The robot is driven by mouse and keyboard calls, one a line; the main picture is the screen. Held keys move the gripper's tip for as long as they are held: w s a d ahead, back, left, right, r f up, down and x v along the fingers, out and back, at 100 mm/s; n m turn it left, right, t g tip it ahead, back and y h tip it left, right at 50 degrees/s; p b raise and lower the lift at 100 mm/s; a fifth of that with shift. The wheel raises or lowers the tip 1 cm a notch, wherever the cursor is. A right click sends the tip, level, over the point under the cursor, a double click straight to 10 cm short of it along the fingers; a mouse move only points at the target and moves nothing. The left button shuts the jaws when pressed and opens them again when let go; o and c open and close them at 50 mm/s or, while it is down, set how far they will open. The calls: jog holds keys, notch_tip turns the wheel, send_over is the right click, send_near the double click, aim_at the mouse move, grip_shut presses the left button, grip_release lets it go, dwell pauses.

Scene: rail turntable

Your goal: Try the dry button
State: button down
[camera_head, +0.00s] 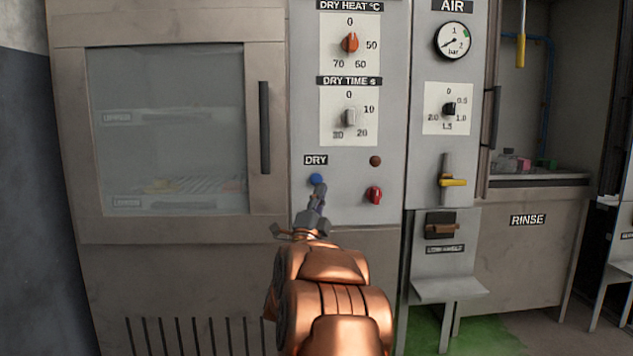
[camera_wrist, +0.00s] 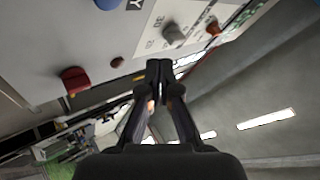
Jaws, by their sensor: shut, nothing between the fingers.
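The blue dry button (camera_head: 316,180) sits on the grey control panel under the "DRY" label (camera_head: 316,160). It also shows at the top edge of the wrist view (camera_wrist: 107,4), partly cut off. My gripper (camera_head: 320,188) is shut and empty, its fingertips just below the button in the head view. In the wrist view the closed fingertips (camera_wrist: 159,66) appear apart from the button, which lies up and to the left of them. I cannot tell the gap to the panel. A small dark brown round lamp or button (camera_head: 375,161) is right of the dry button.
A red knob (camera_head: 374,195) is close to the right of my gripper. Above are the dry time knob (camera_head: 350,117) and orange dry heat knob (camera_head: 350,42). The closed glass-door cabinet (camera_head: 170,130) is left. A yellow-handled air lever (camera_head: 453,182) is right.

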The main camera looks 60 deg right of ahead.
aim_at(319, 175)
jog(key=w+d+p, duration=0.1)
jog(key=w+d, duration=0.4)
jog(key=d, duration=0.1)
jog(key=shift+d, duration=0.15)
jog(key=shift+w+d, duration=0.1)
dwell(1.5)
jog(key=shift+w+d, duration=0.2)
jog(key=shift+w+d, duration=0.25)
jog(key=shift+d, duration=0.1)
dwell(0.9)
dwell(0.4)
jog(key=shift+s+a, duration=0.5)
jog(key=shift+a, duration=0.15)
jog(key=shift+s+a+b, duration=0.45)
jog(key=shift+s+a, duration=0.35)
jog(key=shift+a, duration=0.2)
jog(key=shift+s+a+b, duration=0.45)
jog(key=shift+s+a, duration=0.35)
jog(key=shift+a, duration=0.2)
